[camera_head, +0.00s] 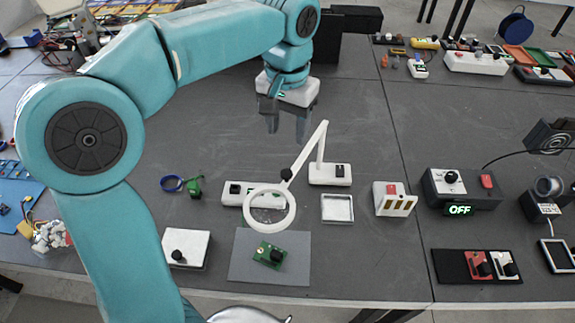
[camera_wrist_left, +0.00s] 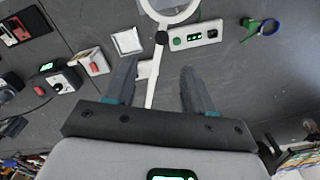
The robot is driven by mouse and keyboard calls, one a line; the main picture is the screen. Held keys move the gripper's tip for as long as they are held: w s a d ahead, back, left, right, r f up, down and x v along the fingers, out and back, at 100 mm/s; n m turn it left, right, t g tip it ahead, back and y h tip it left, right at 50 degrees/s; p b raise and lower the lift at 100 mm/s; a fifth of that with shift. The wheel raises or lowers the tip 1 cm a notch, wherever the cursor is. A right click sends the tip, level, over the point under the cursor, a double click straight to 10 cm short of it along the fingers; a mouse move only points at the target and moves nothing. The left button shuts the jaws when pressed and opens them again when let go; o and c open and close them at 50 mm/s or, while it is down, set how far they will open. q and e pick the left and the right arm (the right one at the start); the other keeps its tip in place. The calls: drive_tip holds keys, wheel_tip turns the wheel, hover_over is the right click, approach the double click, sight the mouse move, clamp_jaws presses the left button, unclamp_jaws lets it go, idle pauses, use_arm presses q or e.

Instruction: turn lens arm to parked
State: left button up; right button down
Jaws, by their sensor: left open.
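The white lens arm (camera_head: 309,151) rises from a white base (camera_head: 329,174) and reaches down and left to a ring-shaped lens (camera_head: 270,228). A black knob (camera_head: 287,174) sits where the arm meets the ring. The ring hangs over the front of a white switch box and the grey mat, above a green circuit board (camera_head: 269,254). My left gripper (camera_head: 287,127) is open and empty, behind the lens arm and apart from it in the head view. In the left wrist view the arm (camera_wrist_left: 153,85) shows between the open fingers (camera_wrist_left: 158,85). My right gripper is not in view.
A grey mat (camera_head: 240,270) lies under the ring. A white box with a black knob (camera_head: 198,247) stands front left.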

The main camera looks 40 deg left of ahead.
sight(286, 173)
use_arm(q)
drive_tip(key=f, duration=0.8)
drive_tip(key=a+f, duration=0.1)
drive_tip(key=f, duration=0.4)
drive_tip(key=shift+w+f, duration=0.1)
drive_tip(key=shift+w, duration=0.1)
drive_tip(key=shift+w+d+f, duration=0.15)
drive_tip(key=shift+f, duration=0.05)
drive_tip(key=shift+s+d+r, duration=0.15)
drive_tip(key=shift+s+d, duration=0.05)
drive_tip(key=shift+s, duration=0.1)
drive_tip(key=shift+c, duration=1)
drive_tip(key=shift+a, duration=0.2)
clamp_jaws()
drive_tip(key=shift+d, duration=0.1)
